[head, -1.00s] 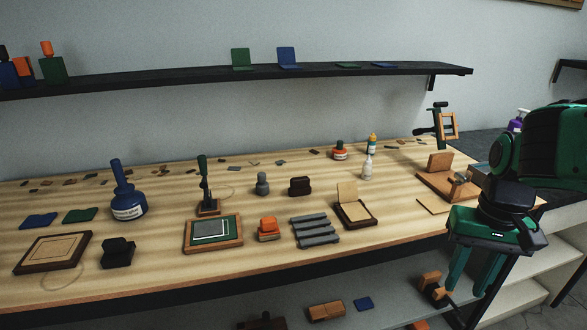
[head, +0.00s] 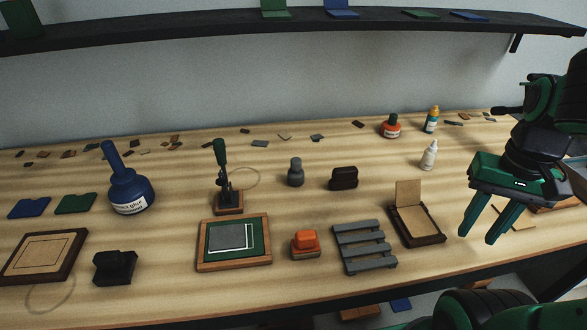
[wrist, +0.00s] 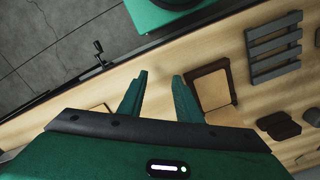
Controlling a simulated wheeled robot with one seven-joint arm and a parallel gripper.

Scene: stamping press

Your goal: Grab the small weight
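The small weight appears to be the grey knobbed piece (head: 295,174) standing upright near the middle of the wooden bench, left of a dark brown block (head: 344,178). A grey shape at the lower right edge of the wrist view (wrist: 307,160) looks like the same weight, partly cut off. My gripper (head: 478,238) is on the right of the head view, well to the right of the weight, fingers pointing down over the bench's right part. In the wrist view the gripper (wrist: 160,75) has its fingers apart with nothing between them.
An open hinged box (head: 418,226), a slatted grey rack (head: 364,248), an orange-topped stamp (head: 304,243) and a green-handled tool (head: 221,175) stand around the weight. A blue glue bottle (head: 130,195) is at left, small bottles at back. A dark shelf (head: 300,31) runs above.

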